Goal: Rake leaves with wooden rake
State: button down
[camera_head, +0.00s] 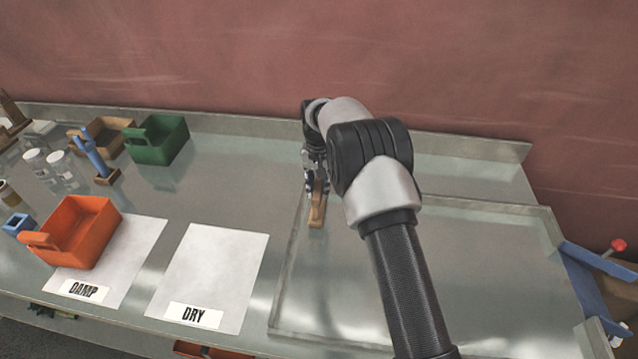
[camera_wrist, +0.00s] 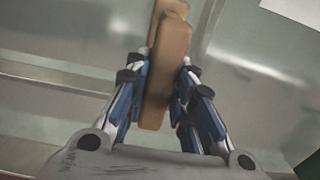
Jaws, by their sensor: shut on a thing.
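A wooden piece, seemingly the wooden rake (camera_head: 317,210), is between the fingers of my gripper (camera_head: 314,178). In the wrist view the rake (camera_wrist: 170,60) shows as a light brown bar, and my gripper (camera_wrist: 160,88) is shut on it from both sides. It is over the left back part of the metal tray (camera_head: 283,275). I cannot tell whether it touches the tray floor. My arm hides part of the tray. No leaves can be made out in the tray.
Left of the tray lie white sheets marked DRY (camera_head: 215,265) and DAMP (camera_head: 140,250); an orange bin (camera_head: 85,225) stands on the DAMP sheet. A green bin (camera_head: 158,140), a blue-handled tool (camera_head: 92,155) and jars (camera_head: 60,165) stand behind. Blue rails (camera_head: 590,285) are at right.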

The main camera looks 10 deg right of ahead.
jog(key=s+d, duration=1)
jog(key=d, duration=1.1)
jog(key=s+d+p, duration=0.1)
jog(key=s+d, duration=0.9)
jog(key=d, duration=1.2)
jog(key=s+d, duration=0.9)
jog(key=d, duration=1.2)
notch_tip(320, 180, up, 6)
jog(key=p, duration=0.4)
jog(key=shift+a+r, duration=0.15)
jog(key=shift+r, duration=0.1)
jog(key=shift+s, duration=0.15)
